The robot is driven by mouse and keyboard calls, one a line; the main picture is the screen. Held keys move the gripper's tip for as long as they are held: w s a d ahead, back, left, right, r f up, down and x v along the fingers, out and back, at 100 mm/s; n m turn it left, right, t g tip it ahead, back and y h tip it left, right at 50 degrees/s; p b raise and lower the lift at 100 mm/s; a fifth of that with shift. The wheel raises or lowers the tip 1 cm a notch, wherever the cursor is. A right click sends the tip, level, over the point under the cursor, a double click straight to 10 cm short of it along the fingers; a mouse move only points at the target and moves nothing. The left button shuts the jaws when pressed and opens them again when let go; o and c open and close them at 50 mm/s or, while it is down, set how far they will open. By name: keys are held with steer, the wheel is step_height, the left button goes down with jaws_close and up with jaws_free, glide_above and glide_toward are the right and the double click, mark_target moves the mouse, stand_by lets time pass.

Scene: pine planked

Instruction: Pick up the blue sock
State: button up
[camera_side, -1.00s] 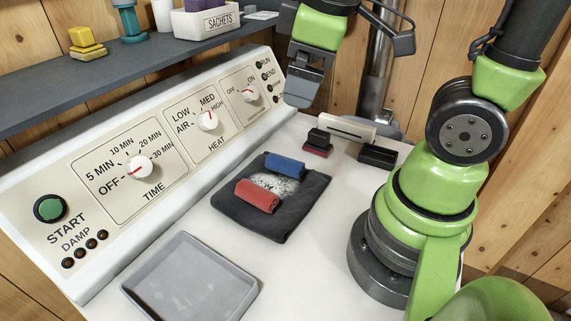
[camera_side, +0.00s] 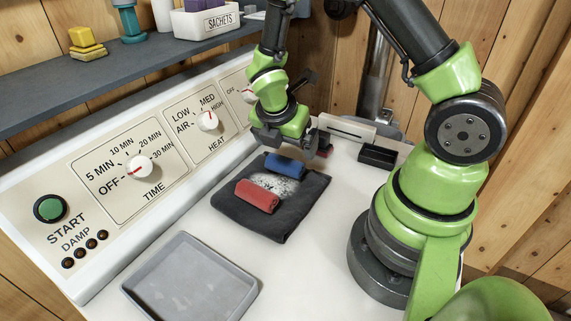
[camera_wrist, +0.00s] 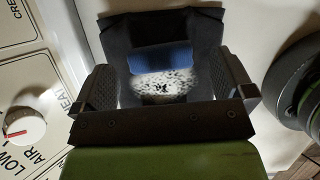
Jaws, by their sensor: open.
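The blue sock (camera_side: 285,165) is a rolled bundle on the far part of a dark folded cloth (camera_side: 300,213), beside a speckled white patch. A red rolled sock (camera_side: 257,196) lies nearer on the same cloth. My gripper (camera_side: 279,143) is above the far edge of the cloth, just behind and over the blue sock. In the wrist view, my gripper (camera_wrist: 163,88) has its two fingers spread wide. The blue sock (camera_wrist: 160,58) shows between and beyond them, with the speckled patch closer. The red sock is hidden there.
A grey tray (camera_side: 190,282) lies at the front. The sloped control panel (camera_side: 140,170) with knobs runs along the left. A black open box (camera_side: 378,156) and a white slotted block (camera_side: 346,129) stand behind the cloth. The white top right of the tray is clear.

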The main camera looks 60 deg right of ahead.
mark_target(287, 156)
steer(key=x, duration=0.4)
steer(key=shift+w+a+f, duration=0.15)
steer(key=shift+a+f, duration=0.05)
steer(key=shift+a, duration=0.2)
steer(key=shift+d+f, duration=0.2)
steer(key=shift+f, duration=0.35)
steer(key=shift+c, duration=0.5)
steer(key=c, duration=0.6)
